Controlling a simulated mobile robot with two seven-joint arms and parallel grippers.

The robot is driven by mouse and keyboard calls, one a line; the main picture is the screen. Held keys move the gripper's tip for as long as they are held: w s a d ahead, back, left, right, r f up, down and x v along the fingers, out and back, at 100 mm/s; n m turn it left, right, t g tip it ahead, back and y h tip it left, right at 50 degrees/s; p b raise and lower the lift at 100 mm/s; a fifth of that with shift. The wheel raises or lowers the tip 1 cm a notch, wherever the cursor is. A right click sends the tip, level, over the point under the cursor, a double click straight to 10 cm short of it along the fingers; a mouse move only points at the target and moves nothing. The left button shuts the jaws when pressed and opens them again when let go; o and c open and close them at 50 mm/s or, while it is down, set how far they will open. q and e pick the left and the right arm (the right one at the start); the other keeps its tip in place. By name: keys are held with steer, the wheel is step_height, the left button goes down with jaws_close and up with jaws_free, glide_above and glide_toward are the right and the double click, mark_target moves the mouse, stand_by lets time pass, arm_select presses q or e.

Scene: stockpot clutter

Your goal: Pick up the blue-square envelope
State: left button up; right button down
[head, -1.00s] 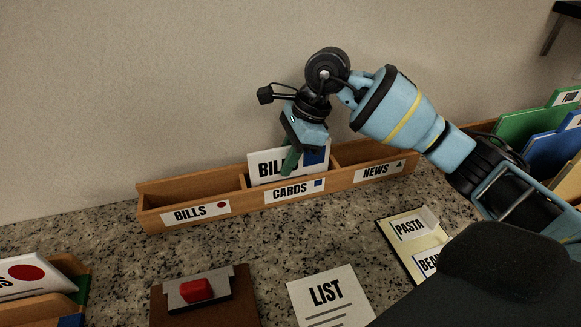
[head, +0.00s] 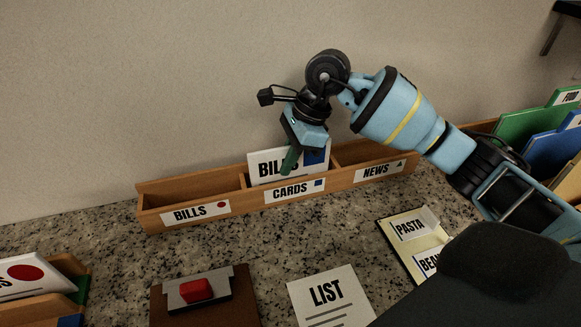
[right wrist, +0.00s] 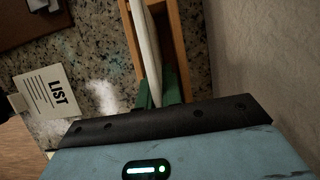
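The blue-square envelope (head: 262,165) is white, with BILLS lettering and a blue square at its right. It stands upright in the middle compartment of the wooden sorter (head: 232,190), the one labelled CARDS with a blue square. My right gripper (head: 290,160) is over the envelope from above, with a green finger in front of its face, covering some lettering. In the right wrist view, the envelope (right wrist: 147,45) is edge-on between the green fingers (right wrist: 158,92), which look shut on it. My left gripper is not in view.
The sorter's BILLS compartment at left and NEWS compartment at right look empty. In front lie a board with a red block (head: 196,290), a LIST sheet (head: 328,296) and a PASTA card (head: 410,228). Another holder (head: 40,280) is at left, folders (head: 550,140) at right. The wall is close behind.

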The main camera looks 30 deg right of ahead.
steer(key=shift+r, duration=0.1)
steer(key=shift+r, duration=0.3)
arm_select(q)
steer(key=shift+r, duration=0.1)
arm_select(e)
step_height(320, 180, up, 10)
steer(key=shift+f, duration=0.15)
